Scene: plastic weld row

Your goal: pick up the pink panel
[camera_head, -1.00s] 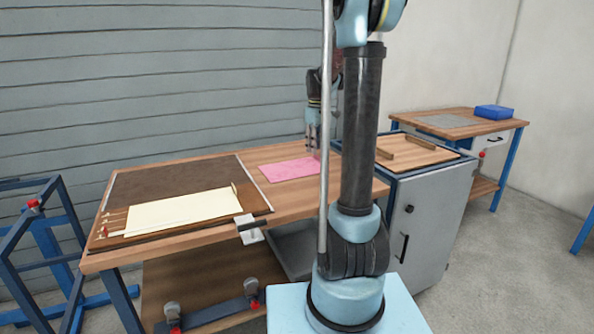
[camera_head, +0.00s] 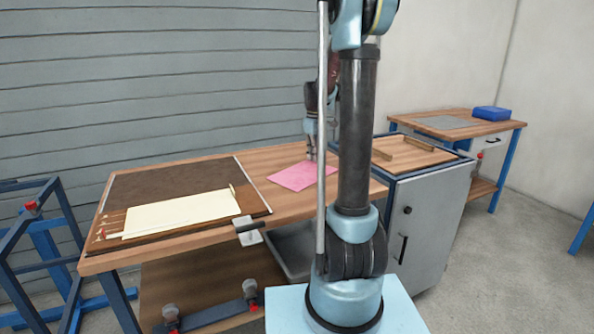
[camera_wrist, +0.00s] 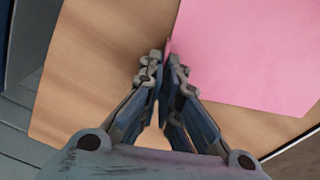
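The pink panel (camera_head: 297,177) is a thin flat sheet over the right part of the wooden bench, lying askew to its edges. In the wrist view the pink panel (camera_wrist: 255,50) fills the upper right, and its near left edge runs to my fingertips. My gripper (camera_wrist: 165,58) has its two fingertips close together, with a narrow pink strip of the panel's edge between them. In the head view my gripper (camera_head: 311,156) is at the panel's far edge. My arm hides part of the bench to the right. I cannot tell whether the panel is clear of the bench top.
A cream sheet (camera_head: 180,213) lies on a dark board (camera_head: 165,184) at the bench's left, beside a pale strip (camera_head: 253,185). A grey cabinet (camera_head: 430,205) with a wooden top stands right. A farther bench (camera_head: 460,127) bears a blue box (camera_head: 492,113).

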